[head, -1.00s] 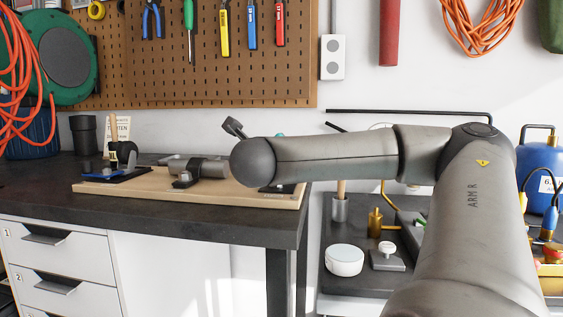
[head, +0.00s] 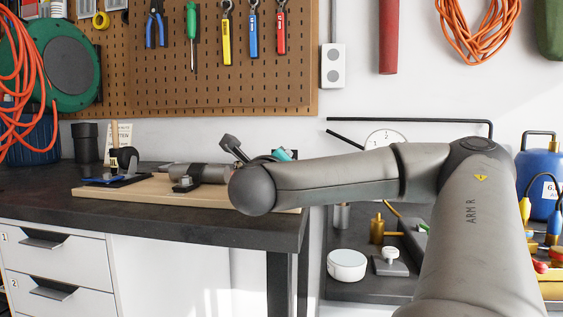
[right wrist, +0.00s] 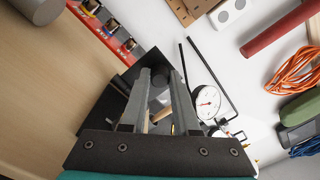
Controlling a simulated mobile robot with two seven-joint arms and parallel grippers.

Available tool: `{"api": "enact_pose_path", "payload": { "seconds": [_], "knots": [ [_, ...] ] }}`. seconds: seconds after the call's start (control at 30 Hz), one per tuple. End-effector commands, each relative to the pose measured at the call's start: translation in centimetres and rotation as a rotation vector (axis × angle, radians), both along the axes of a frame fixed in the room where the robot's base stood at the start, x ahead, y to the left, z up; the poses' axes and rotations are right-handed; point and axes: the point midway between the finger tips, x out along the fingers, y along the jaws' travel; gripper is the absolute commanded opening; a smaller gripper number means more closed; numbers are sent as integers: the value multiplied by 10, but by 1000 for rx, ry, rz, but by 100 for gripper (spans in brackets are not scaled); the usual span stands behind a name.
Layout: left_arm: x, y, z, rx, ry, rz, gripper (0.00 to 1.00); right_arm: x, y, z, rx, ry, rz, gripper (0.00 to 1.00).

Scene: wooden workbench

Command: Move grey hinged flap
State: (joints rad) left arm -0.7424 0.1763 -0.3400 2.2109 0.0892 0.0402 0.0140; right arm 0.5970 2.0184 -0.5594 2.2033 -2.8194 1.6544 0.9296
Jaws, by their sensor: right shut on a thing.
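A dark grey plate (right wrist: 112,97), which appears to be the hinged flap, shows in the right wrist view behind my right gripper (right wrist: 160,75). The two grey fingers are closed around a dark rounded part in front of this plate. The hinge itself is hidden. In the head view my right arm's round joint covers the right end of the wooden board (head: 130,192), and the fingertips are hidden behind it. A dark edge (head: 292,153) shows beside a teal part there, and I cannot tell for certain that it is the flap. My left gripper is not in view.
A grey cylinder (head: 205,173) in a dark holder and a blue-and-black item (head: 115,179) stand on the board. A black cup (head: 86,142) is behind, on the dark workbench (head: 40,200).

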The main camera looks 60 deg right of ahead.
Motion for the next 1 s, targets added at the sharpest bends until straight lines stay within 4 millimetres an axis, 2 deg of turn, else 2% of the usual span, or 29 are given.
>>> {"api": "enact_pose_path", "payload": {
  "seconds": [0.8, 0.83, 1.0],
  "knots": [
    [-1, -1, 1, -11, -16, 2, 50, 0, 2, -4, -11, 0, 1, 0],
    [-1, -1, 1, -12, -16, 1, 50, 0, 2, -4, -11, 0, 1, 32],
    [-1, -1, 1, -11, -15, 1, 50, 0, 2, -3, -14, -2, 1, 51]
  ]
}}
